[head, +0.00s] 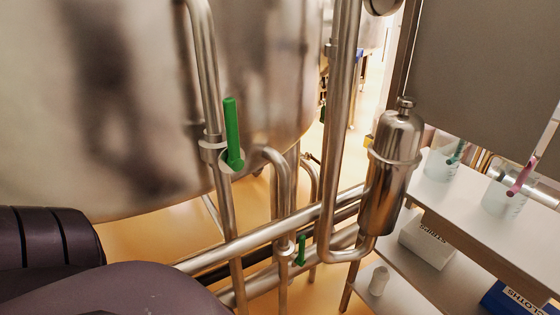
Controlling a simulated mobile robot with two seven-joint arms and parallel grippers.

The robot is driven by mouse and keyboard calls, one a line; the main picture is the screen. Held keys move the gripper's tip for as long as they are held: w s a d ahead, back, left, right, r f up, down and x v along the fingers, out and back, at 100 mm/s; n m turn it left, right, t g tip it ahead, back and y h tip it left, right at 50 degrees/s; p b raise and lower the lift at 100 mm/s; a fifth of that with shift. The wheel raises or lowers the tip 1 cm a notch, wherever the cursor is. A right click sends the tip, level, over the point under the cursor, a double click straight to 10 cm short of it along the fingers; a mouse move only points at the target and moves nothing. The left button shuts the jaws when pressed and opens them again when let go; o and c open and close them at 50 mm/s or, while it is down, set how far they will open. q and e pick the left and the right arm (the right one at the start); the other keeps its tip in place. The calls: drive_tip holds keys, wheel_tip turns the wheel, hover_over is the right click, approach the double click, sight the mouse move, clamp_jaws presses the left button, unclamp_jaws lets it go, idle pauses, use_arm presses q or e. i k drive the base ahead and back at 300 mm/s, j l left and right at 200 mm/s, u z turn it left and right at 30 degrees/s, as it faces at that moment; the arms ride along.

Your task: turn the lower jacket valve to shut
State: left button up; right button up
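Two valves with green lever handles show in the head view. The larger green handle (232,135) stands nearly upright, along its steel pipe, in front of the big steel vessel (150,100). A smaller green handle (301,250) is lower and further back, also upright, among the crossing pipes. I cannot tell for certain which one is the lower jacket valve. Neither of my grippers is in view, and nothing is seen touching either handle. Dark rounded links at the lower left look like my arm.
At the right, a white bench (450,205) holds plastic beakers (440,165); a white box (425,242) sits on the shelf below.

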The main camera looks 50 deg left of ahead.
sight(300, 261)
drive_tip(key=u, duration=1.25)
